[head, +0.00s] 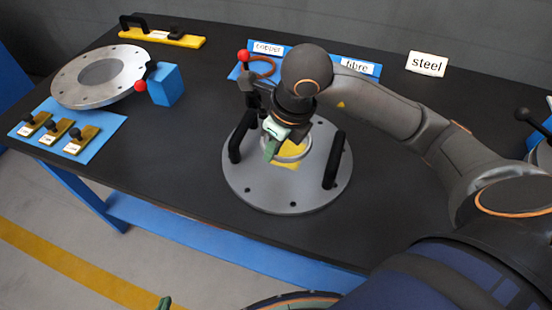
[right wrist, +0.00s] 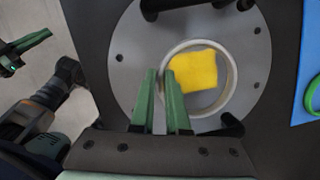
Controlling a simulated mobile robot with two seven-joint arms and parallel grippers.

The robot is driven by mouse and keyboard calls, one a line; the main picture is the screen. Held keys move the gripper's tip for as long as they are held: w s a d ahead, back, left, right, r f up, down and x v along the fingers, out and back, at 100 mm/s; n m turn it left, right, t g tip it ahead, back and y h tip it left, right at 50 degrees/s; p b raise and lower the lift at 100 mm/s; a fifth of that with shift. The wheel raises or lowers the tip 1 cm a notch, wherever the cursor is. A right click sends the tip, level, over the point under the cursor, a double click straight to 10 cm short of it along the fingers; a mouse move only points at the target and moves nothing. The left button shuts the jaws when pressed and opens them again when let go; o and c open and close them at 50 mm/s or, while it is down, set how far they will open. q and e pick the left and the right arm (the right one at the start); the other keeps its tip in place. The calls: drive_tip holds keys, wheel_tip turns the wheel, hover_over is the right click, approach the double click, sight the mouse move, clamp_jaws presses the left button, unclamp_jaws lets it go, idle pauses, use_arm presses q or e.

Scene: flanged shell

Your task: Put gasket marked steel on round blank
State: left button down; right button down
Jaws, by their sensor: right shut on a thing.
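The round blank seems to be the grey disc (head: 258,190) with two black upright handles and bolt holes, at the table's middle. It also fills the right wrist view (right wrist: 128,82). A pale ring (right wrist: 234,75), apparently the steel gasket, is over the disc's middle, around a yellow piece (right wrist: 195,70). My right gripper (right wrist: 160,75) is shut on the ring's left rim. I cannot tell whether the ring touches the disc. In the head view my right gripper (head: 272,145) partly hides it. Only a green tip of my left gripper (head: 165,302) shows at the bottom edge.
A steel sign (head: 428,63) stands at the back, beside fibre (head: 357,67) and copper (head: 268,48) signs. Another flange (head: 98,78), a blue block (head: 166,85) and a blue mat (head: 100,128) with tagged pieces are left.

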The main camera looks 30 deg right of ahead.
sight(272, 167)
drive_tip(key=shift+w+d+f, duration=0.3)
drive_tip(key=shift+d+f, duration=0.05)
drive_tip(key=shift+f, duration=0.2)
drive_tip(key=shift+w+d+f, duration=0.1)
drive_tip(key=shift+d+f, duration=0.1)
drive_tip(key=shift+f, duration=1.55)
drive_tip(key=shift+f+b, duration=0.25)
drive_tip(key=shift+b, duration=0.2)
drive_tip(key=c, duration=0.9)
unclamp_jaws()
drive_tip(key=shift+r, duration=0.1)
drive_tip(key=p+v, duration=0.2)
drive_tip(key=v, duration=1)
drive_tip(key=shift+r, duration=0.15)
